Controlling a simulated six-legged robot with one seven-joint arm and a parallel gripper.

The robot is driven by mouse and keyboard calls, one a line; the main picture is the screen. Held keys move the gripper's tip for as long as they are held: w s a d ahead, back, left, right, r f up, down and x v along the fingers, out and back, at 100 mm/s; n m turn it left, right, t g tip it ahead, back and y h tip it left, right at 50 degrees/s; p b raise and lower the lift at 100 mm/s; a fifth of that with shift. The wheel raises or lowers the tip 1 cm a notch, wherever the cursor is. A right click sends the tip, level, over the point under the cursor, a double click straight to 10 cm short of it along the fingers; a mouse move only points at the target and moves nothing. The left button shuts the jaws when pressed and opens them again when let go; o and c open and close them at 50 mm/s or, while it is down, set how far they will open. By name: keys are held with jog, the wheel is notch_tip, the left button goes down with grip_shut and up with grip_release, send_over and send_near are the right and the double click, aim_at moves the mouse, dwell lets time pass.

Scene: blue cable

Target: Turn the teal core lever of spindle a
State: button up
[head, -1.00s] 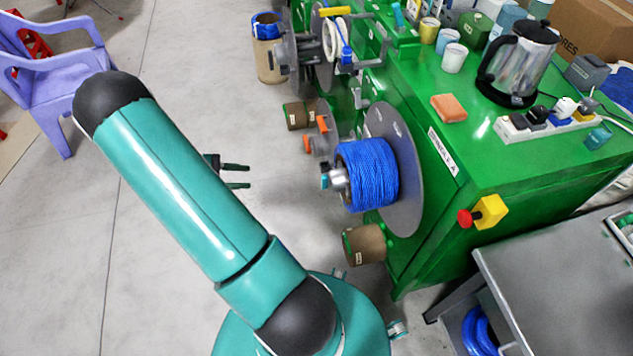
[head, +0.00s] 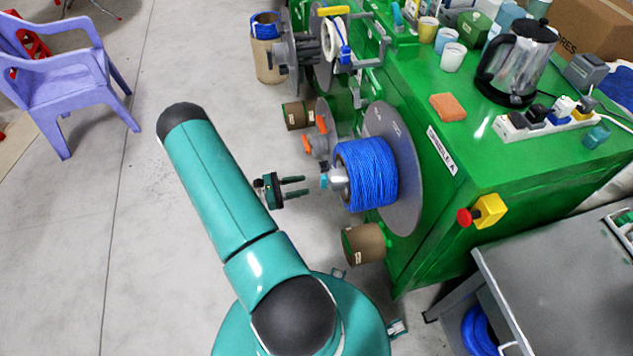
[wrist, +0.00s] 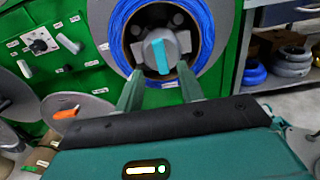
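The teal core lever (wrist: 159,56) sits across the grey hub at the centre of the blue cable spool in the wrist view. In the head view the lever (head: 324,181) is a small teal tip on the left end of the hub. The spool of blue cable (head: 368,174) is mounted on the green machine beside the label reading spindle A. My gripper (head: 294,187) is open and empty, its two fingers pointing at the hub from the left with a gap before the lever. In the wrist view the fingers (wrist: 161,90) stand apart, below and either side of the lever.
The green machine (head: 420,238) carries a kettle (head: 517,62), a power strip (head: 545,122) and an orange sponge (head: 447,107) on top. A red stop button (head: 466,217) juts from its front. A cardboard core (head: 363,244) is below the spool.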

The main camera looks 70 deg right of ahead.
aim_at(324, 182)
jog(key=x, duration=0.6)
grip_shut()
